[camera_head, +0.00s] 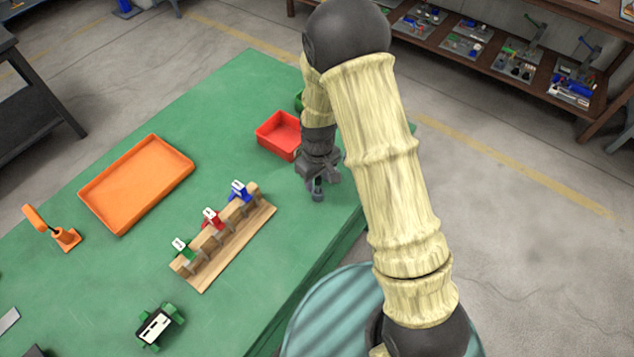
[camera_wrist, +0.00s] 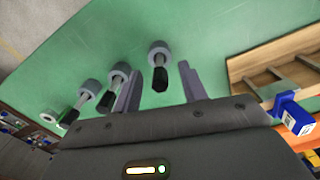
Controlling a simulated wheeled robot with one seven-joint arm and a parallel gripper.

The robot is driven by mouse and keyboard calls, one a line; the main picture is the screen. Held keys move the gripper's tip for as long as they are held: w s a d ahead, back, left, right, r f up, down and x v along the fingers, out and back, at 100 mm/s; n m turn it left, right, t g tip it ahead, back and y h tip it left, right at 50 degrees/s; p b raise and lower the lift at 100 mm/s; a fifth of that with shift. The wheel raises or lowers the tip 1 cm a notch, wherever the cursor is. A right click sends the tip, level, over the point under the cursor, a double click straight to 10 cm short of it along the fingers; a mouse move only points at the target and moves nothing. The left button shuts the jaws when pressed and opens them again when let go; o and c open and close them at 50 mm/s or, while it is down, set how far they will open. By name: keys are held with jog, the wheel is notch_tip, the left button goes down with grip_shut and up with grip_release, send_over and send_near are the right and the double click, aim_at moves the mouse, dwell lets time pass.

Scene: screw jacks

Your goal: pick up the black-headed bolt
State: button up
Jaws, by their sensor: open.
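A bolt with a black head (camera_wrist: 160,80) stands in the wrist view, with a grey round piece at its far end. My gripper (camera_wrist: 160,68) is open, and its two grey fingers show on either side of this bolt in that view. I cannot tell whether they touch it. Several similar bolts (camera_wrist: 116,82) stand in a row to the left, with dark heads partly hidden by the left finger and gripper body. In the head view my gripper (camera_head: 318,188) points down over the green table, near its right edge; a dark piece shows at its fingers.
A wooden rack (camera_head: 225,240) with green, red and blue tagged pieces stands left of my gripper. A red bin (camera_head: 279,134) is close behind it. An orange tray (camera_head: 137,184) lies farther left. My arm hides part of the table.

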jog(key=shift+f, duration=0.7)
grip_shut()
